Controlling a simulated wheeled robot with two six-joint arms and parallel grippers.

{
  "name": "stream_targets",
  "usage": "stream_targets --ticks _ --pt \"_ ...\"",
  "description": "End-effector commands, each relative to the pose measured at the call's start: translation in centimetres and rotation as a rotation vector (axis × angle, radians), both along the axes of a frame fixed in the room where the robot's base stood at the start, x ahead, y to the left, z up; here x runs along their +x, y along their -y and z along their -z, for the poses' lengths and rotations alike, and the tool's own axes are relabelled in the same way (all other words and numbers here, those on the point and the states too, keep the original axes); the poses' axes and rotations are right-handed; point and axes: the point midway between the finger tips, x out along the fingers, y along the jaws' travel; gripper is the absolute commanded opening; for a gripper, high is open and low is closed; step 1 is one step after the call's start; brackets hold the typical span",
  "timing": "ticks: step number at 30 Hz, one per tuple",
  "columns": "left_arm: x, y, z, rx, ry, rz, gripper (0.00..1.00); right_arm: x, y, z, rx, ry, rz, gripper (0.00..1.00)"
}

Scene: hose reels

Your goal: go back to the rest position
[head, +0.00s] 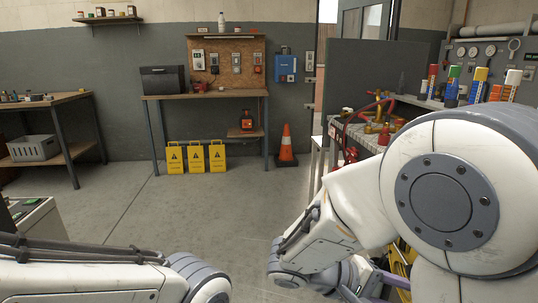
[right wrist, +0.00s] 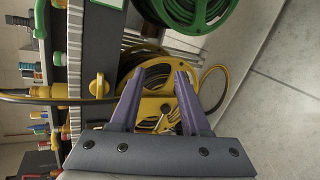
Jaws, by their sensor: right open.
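My right gripper (right wrist: 158,72) shows in the right wrist view with its two purple fingers apart and nothing between them. Beyond the fingers is a yellow hose reel (right wrist: 152,108) with a crank; I cannot tell the exact distance to it. In the head view my right arm fills the lower right, and only a bit of purple finger shows at the bottom edge. My left arm crosses the lower left of the head view; its gripper is outside the picture.
A green hose reel (right wrist: 222,12) is beside the yellow one. In the head view, a bench (head: 375,134) with brass and red fittings stands behind my right arm. An orange cone (head: 286,145) and yellow signs (head: 196,159) stand ahead. The middle floor is clear.

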Motion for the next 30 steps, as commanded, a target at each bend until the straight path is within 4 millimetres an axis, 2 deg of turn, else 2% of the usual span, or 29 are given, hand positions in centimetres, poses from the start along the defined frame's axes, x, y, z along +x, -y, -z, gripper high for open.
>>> stream_targets --ticks 1,3,7,11,16,18,26,30 --pt "0.0 0.0 0.0 0.000 0.000 0.000 0.64 -1.9 -1.7 1.2 0.148 -0.049 -0.011 0.46" --pt "0.0 0.0 0.0 0.000 0.000 0.000 0.64 -4.4 -4.5 3.1 0.360 -0.124 -0.045 0.46" --pt "0.0 0.0 0.0 0.000 0.000 0.000 0.64 -7.6 -10.1 5.2 0.696 -0.198 -0.142 0.46" --pt "0.0 0.0 0.0 0.000 0.000 0.000 0.64 -9.5 -15.1 5.7 0.960 -0.212 -0.261 0.46" --pt "0.0 0.0 0.0 0.000 0.000 0.000 0.64 -11.1 -20.7 4.8 1.242 -0.172 -0.423 0.46" --pt "0.0 0.0 -2.7 0.001 -0.001 0.000 0.64 -11.0 -20.5 2.2 1.229 -0.180 -0.414 0.46" --pt "0.0 0.0 -9.1 0.000 0.000 0.000 0.64 -10.9 -20.5 -4.1 1.225 -0.181 -0.409 0.46" --pt "0.0 0.0 -13.8 0.000 0.000 0.000 0.64 -10.9 -20.4 -8.9 1.224 -0.181 -0.408 0.46"
